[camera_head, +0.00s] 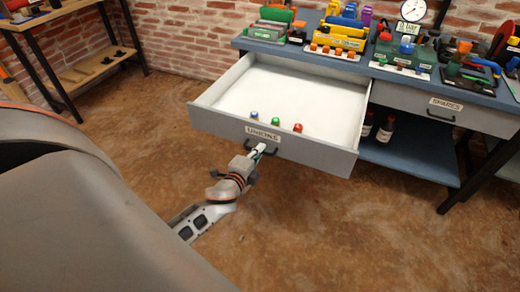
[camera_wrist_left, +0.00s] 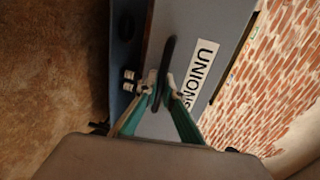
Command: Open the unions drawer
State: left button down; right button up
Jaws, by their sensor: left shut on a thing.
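The unions drawer (camera_head: 215,122) is grey with a white inside and stands pulled far out of the workbench in the head view. Small blue, green and red pieces (camera_head: 276,122) lie inside near its front. Its front carries a UNIONS label and a dark bar handle (camera_head: 272,150). My left gripper (camera_head: 258,150) is at the handle, shut on it. In the left wrist view the green-backed fingers (camera_wrist_left: 160,92) sit on both sides of the dark handle (camera_wrist_left: 166,65), beside the UNIONS label (camera_wrist_left: 199,72). My right gripper is in neither view.
The blue-topped workbench (camera_head: 300,52) holds trays of coloured parts and a gauge (camera_head: 412,10). A closed SPARES drawer (camera_head: 430,102) is on the right, above a blue shelf (camera_head: 410,160) with dark bottles (camera_head: 386,130). A wooden table (camera_head: 50,15) stands at left. Brown floor in front is clear.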

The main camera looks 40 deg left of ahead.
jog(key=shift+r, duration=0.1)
pick_arm(q)
jog(key=c, duration=2.5)
grip_release()
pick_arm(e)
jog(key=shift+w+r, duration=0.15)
pick_arm(q)
jog(key=v, duration=1.2)
